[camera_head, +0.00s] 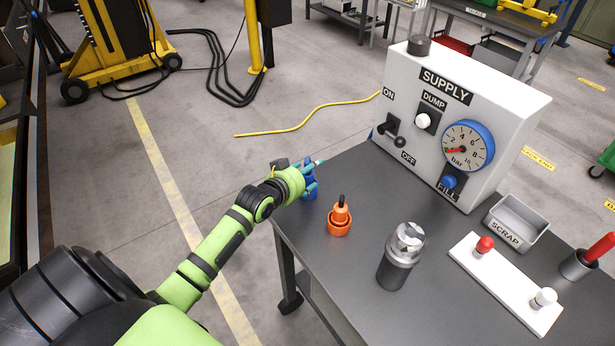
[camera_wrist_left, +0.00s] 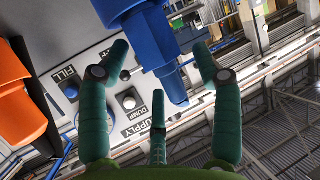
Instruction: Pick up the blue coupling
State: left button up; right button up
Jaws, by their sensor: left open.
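The blue coupling (camera_head: 309,193) stands at the table's near left corner, partly hidden by my left gripper (camera_head: 313,174). In the left wrist view the blue coupling (camera_wrist_left: 147,38) has a wide body and a narrower stem. It lies in the space between the spread green fingers of my left gripper (camera_wrist_left: 158,62). The fingers are open around it; I cannot tell whether any finger touches it. My right gripper is in neither view.
An orange coupling (camera_head: 339,224) stands close to the right of the blue one. A grey metal cylinder (camera_head: 397,262), a white board with knobs (camera_head: 508,287), a scrap bin (camera_head: 517,222) and the supply box (camera_head: 417,75) share the dark table (camera_head: 350,175).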

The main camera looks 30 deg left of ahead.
pick_arm(q)
jog(key=c, duration=1.3)
grip_shut()
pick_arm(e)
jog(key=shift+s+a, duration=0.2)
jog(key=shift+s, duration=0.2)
pick_arm(q)
jog(key=shift+r, duration=0.15)
